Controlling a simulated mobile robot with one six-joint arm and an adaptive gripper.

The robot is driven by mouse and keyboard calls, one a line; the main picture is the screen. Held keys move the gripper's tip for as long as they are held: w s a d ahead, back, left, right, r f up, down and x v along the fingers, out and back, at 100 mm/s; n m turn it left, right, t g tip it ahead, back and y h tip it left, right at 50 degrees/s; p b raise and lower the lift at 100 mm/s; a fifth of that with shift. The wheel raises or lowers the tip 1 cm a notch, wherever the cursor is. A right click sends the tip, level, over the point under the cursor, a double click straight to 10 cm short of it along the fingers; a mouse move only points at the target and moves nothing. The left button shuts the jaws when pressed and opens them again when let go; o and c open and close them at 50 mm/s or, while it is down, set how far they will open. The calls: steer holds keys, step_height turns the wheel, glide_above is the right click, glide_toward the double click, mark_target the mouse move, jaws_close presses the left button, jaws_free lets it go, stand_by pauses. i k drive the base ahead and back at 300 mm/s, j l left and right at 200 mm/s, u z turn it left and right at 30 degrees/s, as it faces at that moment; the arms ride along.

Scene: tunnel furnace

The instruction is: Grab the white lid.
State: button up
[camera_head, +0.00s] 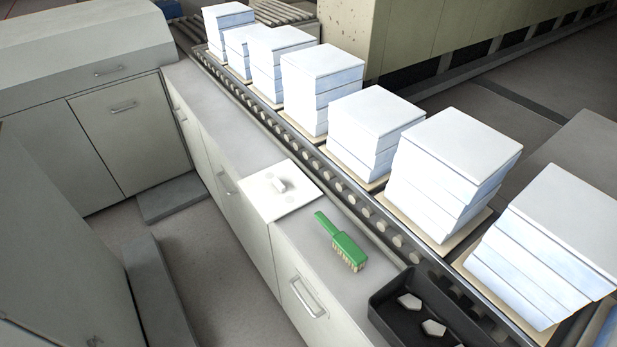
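My gripper does not show in this view. Nothing covers the lid.
A green brush (342,243) lies on the counter nearer than the lid. A black tray (379,301) with several pale pieces stands at the front right. Stacks of white boxes (375,118) line the roller conveyor (352,197). The counter (222,128) beyond the lid is clear.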

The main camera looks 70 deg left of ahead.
mark_target(276, 191)
steer(key=u, duration=2.7)
steer(key=i+j+z, duration=0.4)
steer(key=i+j, duration=1.05)
steer(key=i, duration=0.1)
